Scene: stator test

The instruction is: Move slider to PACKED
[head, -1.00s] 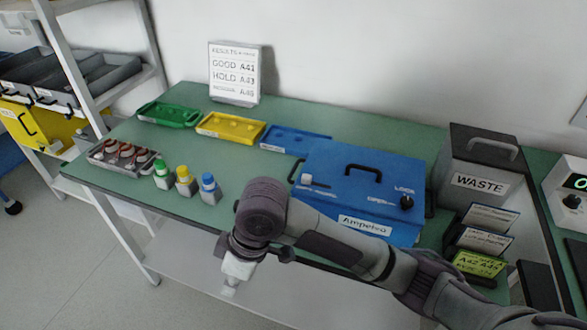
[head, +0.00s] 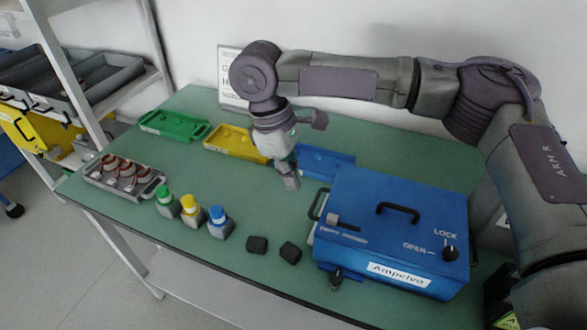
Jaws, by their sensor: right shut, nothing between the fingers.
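The blue box (head: 390,210), labelled Ampelvo, stands at the right of the green table. Its lid has a black handle and a knob (head: 449,251) between LOCK and OPEN. A small slider (head: 333,219) sits at the left of the lid beside a short printed strip, too small to read. My right gripper (head: 290,181) points down, shut and empty, above the table to the left of the box and apart from the slider. My left gripper is not in view.
Green (head: 173,126), yellow (head: 232,142) and blue (head: 325,162) trays lie at the back. A grey tray of parts (head: 122,178) and several capped bottles stand at the left. A sign is partly hidden behind my arm.

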